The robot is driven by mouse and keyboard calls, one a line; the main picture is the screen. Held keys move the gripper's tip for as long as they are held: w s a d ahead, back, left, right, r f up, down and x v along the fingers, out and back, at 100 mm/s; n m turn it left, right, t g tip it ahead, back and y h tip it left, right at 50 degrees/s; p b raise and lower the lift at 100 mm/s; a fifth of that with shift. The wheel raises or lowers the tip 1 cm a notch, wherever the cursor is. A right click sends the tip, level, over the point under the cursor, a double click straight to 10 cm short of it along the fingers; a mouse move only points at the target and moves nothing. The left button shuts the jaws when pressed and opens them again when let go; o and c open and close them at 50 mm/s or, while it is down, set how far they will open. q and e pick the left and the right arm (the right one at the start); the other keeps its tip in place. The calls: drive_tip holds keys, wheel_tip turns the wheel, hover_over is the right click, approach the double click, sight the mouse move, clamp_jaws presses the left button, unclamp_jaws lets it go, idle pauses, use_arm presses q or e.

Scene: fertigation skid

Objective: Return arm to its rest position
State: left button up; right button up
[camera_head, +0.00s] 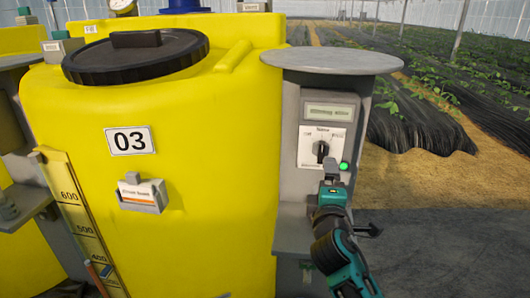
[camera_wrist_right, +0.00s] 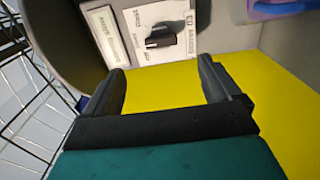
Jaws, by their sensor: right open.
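My right gripper (camera_head: 331,168) is in front of the grey control post (camera_head: 285,150), just below the black rotary knob (camera_head: 321,149). In the right wrist view my right gripper (camera_wrist_right: 162,72) is open, with nothing between its fingers. The knob (camera_wrist_right: 158,38) there lies beyond the fingertips and appears apart from them. The knob sits on a white label plate under a small display (camera_head: 329,112). A green lamp (camera_head: 344,166) glows beside the plate's lower right. My left gripper is not in view.
A large yellow tank (camera_head: 225,200) marked 03 with a black lid (camera_head: 135,55) stands left of the post. A round grey top (camera_head: 332,60) overhangs the panel. A small label holder (camera_head: 142,194) juts from the tank. Open floor (camera_head: 450,235) lies to the right.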

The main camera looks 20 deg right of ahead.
drive_tip(key=s+a+f+m+g+y, duration=0.1)
drive_tip(key=s+a+f+y, duration=0.2)
drive_tip(key=f, duration=0.4)
drive_tip(key=s+a+f+m+g+y, duration=0.1)
drive_tip(key=s+a+f+y, duration=0.1)
drive_tip(key=a+f+y, duration=0.3)
drive_tip(key=s+a+f+m+g+y, duration=0.1)
drive_tip(key=s+a+f+m, duration=0.2)
drive_tip(key=s+f, duration=0.3)
drive_tip(key=s+a+f+m+g+y, duration=0.1)
drive_tip(key=s+a+f+m+y, duration=0.1)
drive_tip(key=s+a+f+m, duration=0.2)
drive_tip(key=s+a+f, duration=0.1)
drive_tip(key=s+f, duration=0.2)
drive_tip(key=s, duration=0.2)
drive_tip(key=shift+g, duration=0.4)
drive_tip(key=shift+w+f, duration=0.1)
idle(0.4)
